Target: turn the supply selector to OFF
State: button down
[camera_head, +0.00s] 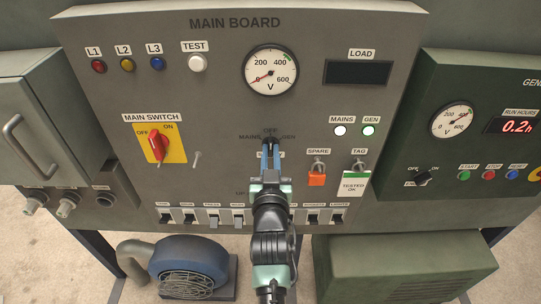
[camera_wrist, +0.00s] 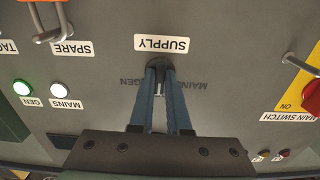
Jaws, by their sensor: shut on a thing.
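The supply selector (camera_wrist: 160,74) is a small knob on the grey main board, seen upside down in the wrist view under its SUPPLY label (camera_wrist: 162,43). GEN shows to its left and MAINS to its right there. In the head view the MAINS, OFF and GEN marks (camera_head: 270,133) sit just above my gripper (camera_head: 270,148), which hides most of the knob. My gripper's two blue fingers are shut on the knob, one on each side, as the wrist view shows (camera_wrist: 161,75). Which mark the knob points at is hard to tell.
The red main switch (camera_head: 157,146) is to the left. An orange padlock (camera_head: 316,180) and a hanging tag (camera_head: 353,184) are close on the right. The MAINS lamp (camera_head: 340,130) and GEN lamp (camera_head: 368,130) are lit. A breaker row (camera_head: 212,217) runs below, partly behind my arm.

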dwell(0.3)
jog(key=c, duration=0.9)
grip_release()
jog(key=shift+s, duration=0.15)
jog(key=s+b, duration=0.2)
jog(key=s, duration=1)
jog(key=shift+s, duration=0.35)
jog(key=shift+r, duration=0.1)
